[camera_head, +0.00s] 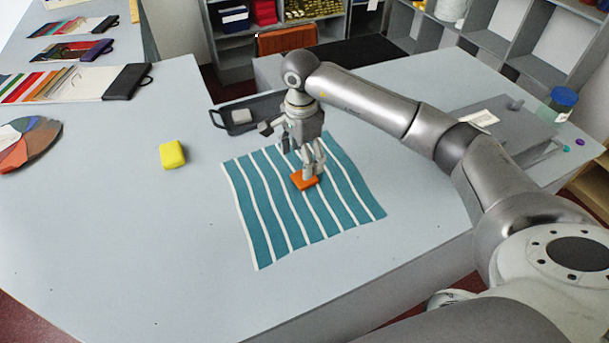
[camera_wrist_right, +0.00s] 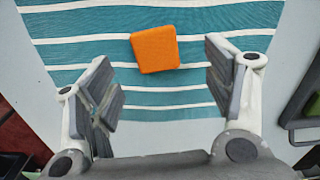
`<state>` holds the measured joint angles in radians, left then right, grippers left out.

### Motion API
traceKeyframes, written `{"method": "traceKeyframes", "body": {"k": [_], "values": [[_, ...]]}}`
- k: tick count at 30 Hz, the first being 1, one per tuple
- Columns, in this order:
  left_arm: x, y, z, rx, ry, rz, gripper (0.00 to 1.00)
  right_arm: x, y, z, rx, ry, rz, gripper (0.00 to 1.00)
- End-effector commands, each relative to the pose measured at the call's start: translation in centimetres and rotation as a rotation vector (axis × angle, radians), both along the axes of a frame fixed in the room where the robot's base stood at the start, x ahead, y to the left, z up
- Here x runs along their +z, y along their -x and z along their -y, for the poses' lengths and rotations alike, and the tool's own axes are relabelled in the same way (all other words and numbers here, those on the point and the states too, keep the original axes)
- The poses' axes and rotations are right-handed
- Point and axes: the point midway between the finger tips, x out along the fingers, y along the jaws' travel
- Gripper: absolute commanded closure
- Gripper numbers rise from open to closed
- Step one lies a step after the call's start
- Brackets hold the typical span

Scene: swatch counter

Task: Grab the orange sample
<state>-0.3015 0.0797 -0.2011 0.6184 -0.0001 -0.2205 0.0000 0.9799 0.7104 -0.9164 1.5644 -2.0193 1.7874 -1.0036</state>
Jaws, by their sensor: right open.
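The orange sample (camera_head: 304,181) is a small flat square lying on a teal and white striped cloth (camera_head: 262,225) on the counter. My right gripper (camera_head: 311,172) is pointing down just over the sample, its fingers hiding part of it in the head view. In the right wrist view the orange sample (camera_wrist_right: 155,49) lies beyond the open fingers of my right gripper (camera_wrist_right: 165,85), roughly midway between them sideways. Nothing is between the fingers. My left gripper is not in view.
A yellow block (camera_head: 172,154) sits left of the cloth. A dark tray (camera_head: 222,123) with a light grey block (camera_head: 241,116) stands behind the cloth. Swatch books (camera_head: 75,83) and a colour fan (camera_head: 28,142) lie at the left. The front left counter is clear.

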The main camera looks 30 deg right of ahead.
Motion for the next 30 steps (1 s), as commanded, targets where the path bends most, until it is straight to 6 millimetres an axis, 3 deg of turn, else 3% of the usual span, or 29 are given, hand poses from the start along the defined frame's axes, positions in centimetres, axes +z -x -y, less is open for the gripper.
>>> {"method": "traceKeyframes", "body": {"k": [5,15,23,30], "values": [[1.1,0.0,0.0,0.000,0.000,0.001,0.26,-1.0,0.3,0.1,0.001,0.000,-0.003,0.26],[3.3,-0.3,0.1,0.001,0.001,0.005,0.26,-5.1,0.8,0.5,-0.001,0.000,-0.002,0.26],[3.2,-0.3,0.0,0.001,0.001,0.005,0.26,-5.5,0.7,0.4,0.001,0.000,0.001,0.26],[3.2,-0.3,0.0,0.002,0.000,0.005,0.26,-5.5,0.7,0.4,0.001,0.000,0.001,0.54]]}}
